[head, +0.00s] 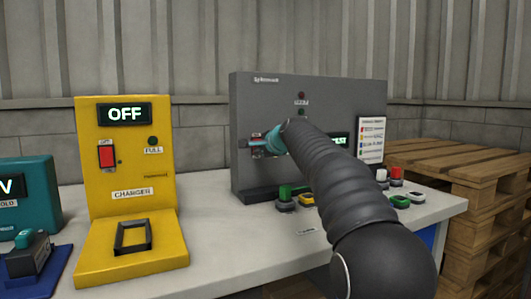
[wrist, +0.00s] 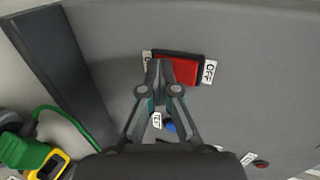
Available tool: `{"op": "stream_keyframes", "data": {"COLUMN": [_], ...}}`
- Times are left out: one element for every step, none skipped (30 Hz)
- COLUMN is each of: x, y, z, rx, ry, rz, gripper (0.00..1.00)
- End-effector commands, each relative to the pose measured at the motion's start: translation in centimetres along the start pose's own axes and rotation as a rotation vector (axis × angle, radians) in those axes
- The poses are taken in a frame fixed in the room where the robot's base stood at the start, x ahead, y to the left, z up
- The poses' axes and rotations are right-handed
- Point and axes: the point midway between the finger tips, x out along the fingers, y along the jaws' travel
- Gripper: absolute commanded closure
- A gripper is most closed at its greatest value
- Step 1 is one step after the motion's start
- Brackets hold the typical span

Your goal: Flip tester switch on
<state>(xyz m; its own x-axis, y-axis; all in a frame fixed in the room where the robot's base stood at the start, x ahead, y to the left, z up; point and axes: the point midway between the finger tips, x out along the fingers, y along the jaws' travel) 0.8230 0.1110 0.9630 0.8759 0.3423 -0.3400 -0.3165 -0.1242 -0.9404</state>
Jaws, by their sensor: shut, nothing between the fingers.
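The grey tester (head: 262,100) stands upright at the back of the table in the head view. Its red rocker switch (wrist: 182,69) in a dark frame shows in the wrist view, with an OFF label (wrist: 209,72) at its right end and a partly hidden label at its left. My gripper (wrist: 159,66) is shut and empty, its fingertips over the switch's left part; I cannot tell whether they touch it. In the head view my gripper (head: 249,144) is at the tester's left front, covering most of the switch. My arm hides part of the tester's green display (head: 340,139).
A yellow charger (head: 97,155) with an OFF display and its own red switch stands to the left. A teal device (head: 42,200) is at the far left. Several coloured plugs, including a green one (head: 286,192), lie before the tester. Wooden pallets (head: 460,165) stand at right.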

Motion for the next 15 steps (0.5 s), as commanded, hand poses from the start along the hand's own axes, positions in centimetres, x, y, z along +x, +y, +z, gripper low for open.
{"op": "stream_keyframes", "data": {"x": [-0.1, -0.1, -0.2, -0.2, -0.3, -0.3, -0.4, -0.4, -0.5, -0.6, -0.6, -0.6, -0.6, -0.6, -0.6], "y": [-0.1, -0.2, -0.4, -0.5, -0.6, -0.8, -0.9, -1.1, -1.2, -1.3, -1.4, -1.5, -1.5, -1.5, -1.5], "z": [-0.1, -0.1, -0.2, -0.2, -0.3, -0.3, -0.3, -0.4, -0.4, -0.4, -0.4, -0.4, -0.4, -0.4, -0.3], "rx": [0.001, 0.001, 0.001, 0.001, 0.002, 0.002, 0.002, 0.002, 0.002, 0.002, 0.002, 0.002, 0.002, 0.002, 0.002], "ry": [0.001, 0.002, 0.002, 0.003, 0.003, 0.004, 0.004, 0.004, 0.005, 0.005, 0.005, 0.005, 0.005, 0.004, 0.004], "rz": [0.001, 0.001, 0.001, 0.001, 0.001, 0.0, 0.0, 0.0, -0.001, -0.001, -0.001, -0.001, -0.001, -0.001, 0.0], "gripper": [1.0, 1.0, 1.0, 1.0, 1.0, 1.0, 1.0, 1.0, 1.0, 1.0, 1.0, 1.0, 1.0, 1.0, 1.0]}}
